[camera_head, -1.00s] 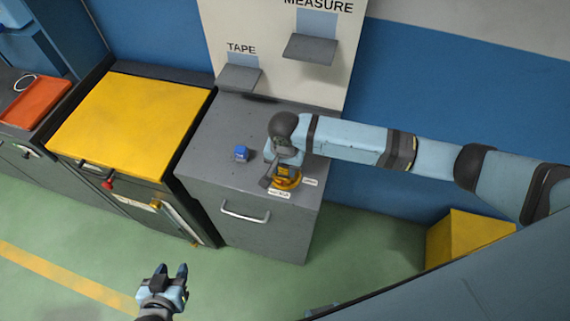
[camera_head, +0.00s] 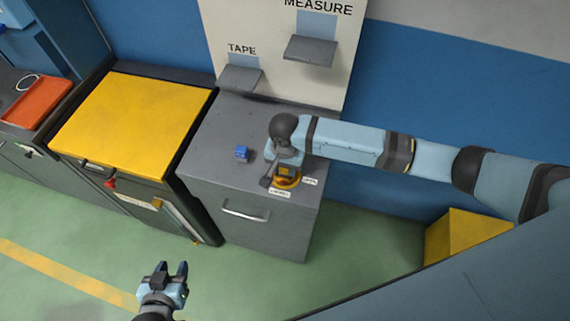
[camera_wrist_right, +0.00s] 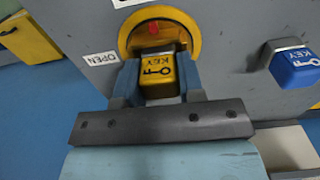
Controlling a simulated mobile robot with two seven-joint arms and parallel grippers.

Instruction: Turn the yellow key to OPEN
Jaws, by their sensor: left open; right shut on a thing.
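The yellow key (camera_wrist_right: 157,75), marked KEY, sits at a round yellow lock (camera_wrist_right: 190,25) with a red mark on it. An OPEN label (camera_wrist_right: 101,59) is left of the lock in the right wrist view; another label, cut off, is at the top edge. My right gripper (camera_wrist_right: 156,84) is shut on the yellow key, one finger on each side. In the head view, the right gripper (camera_head: 277,174) is at the yellow lock (camera_head: 289,182) on the grey cabinet top, hiding the key. My left gripper (camera_head: 172,268) is open and empty above the floor.
A blue key (camera_wrist_right: 295,65) stands beside the lock; it also shows in the head view (camera_head: 242,153). A yellow-topped cabinet (camera_head: 130,120) and an orange tray (camera_head: 38,102) are to the left. TAPE and MEASURE shelves (camera_head: 310,50) are on the panel behind.

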